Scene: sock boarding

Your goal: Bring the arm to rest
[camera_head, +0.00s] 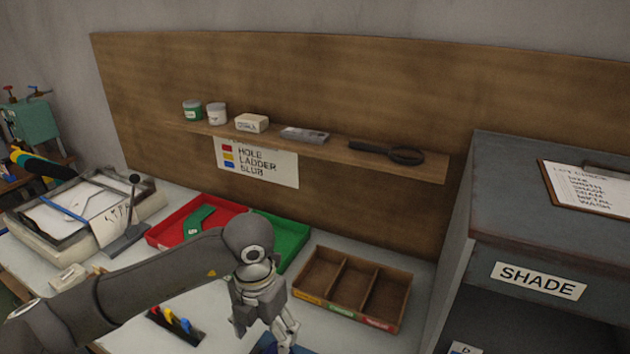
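My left arm comes in from the lower left, and its gripper (286,335) points down over the pale worktop near the bottom edge. The gripper's fingertips are small and partly cut off by the frame, so I cannot tell whether they are open or shut. I see nothing clearly held in it. A bit of something blue shows by the fingers at the bottom edge. My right gripper is not in view.
Behind the arm are a red tray (160,235) with a green piece (196,219) and a green tray (290,238). Right of the gripper is a wooden three-compartment box (352,315), apparently empty. A dark SHADE cabinet (545,262) stands at right. A shelf (405,168) runs behind.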

